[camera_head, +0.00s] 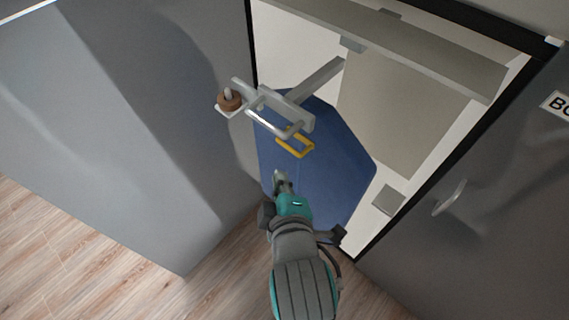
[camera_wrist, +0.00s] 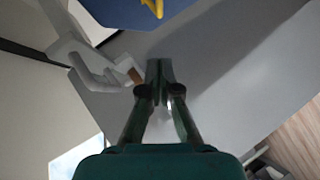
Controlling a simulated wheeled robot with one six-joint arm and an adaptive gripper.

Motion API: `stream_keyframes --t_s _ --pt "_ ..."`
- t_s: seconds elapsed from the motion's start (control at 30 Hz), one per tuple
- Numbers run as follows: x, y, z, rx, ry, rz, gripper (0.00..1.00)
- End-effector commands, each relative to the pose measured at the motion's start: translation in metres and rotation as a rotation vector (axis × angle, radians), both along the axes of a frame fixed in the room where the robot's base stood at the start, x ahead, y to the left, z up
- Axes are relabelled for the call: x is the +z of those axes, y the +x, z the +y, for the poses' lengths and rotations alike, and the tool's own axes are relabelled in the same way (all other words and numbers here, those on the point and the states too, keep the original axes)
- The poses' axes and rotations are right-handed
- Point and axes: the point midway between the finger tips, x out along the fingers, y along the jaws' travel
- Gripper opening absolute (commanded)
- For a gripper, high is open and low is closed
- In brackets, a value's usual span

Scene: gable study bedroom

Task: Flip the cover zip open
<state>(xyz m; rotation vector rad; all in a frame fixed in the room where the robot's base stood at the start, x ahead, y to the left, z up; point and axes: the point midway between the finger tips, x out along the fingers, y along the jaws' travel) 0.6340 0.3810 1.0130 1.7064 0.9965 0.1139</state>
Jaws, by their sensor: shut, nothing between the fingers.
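A dark blue cover (camera_head: 330,165) hangs in the opening of a cabinet or compartment. A yellow loop-shaped piece (camera_head: 295,144) sits at its upper left; whether it is the zip's pull I cannot tell. No zip teeth can be made out. My gripper (camera_head: 279,178) is in front of the cover in the head view, below the yellow loop and apart from it. In the wrist view my gripper (camera_wrist: 160,68) is shut and empty. The yellow loop (camera_wrist: 153,7) and part of the blue cover (camera_wrist: 115,12) show at its top edge.
A grey metal bracket (camera_head: 287,108) with a brown round knob (camera_head: 229,100) juts out above the yellow loop. A large grey panel (camera_head: 120,120) stands left, and a dark door with a handle (camera_head: 450,197) right. Wooden floor (camera_head: 60,265) shows at lower left.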

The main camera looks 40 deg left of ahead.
Motion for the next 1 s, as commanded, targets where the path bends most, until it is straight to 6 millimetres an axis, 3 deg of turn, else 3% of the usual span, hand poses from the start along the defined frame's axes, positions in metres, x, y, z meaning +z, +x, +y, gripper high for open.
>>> stream_keyframes --t_s 0.53,0.8,1.0 --pt "-0.037 0.061 0.062 -0.001 -0.002 0.001 0.00" --pt "-0.055 0.088 0.059 -0.002 0.000 0.001 0.00" --pt "-0.059 0.093 0.059 0.000 0.000 0.000 0.00"
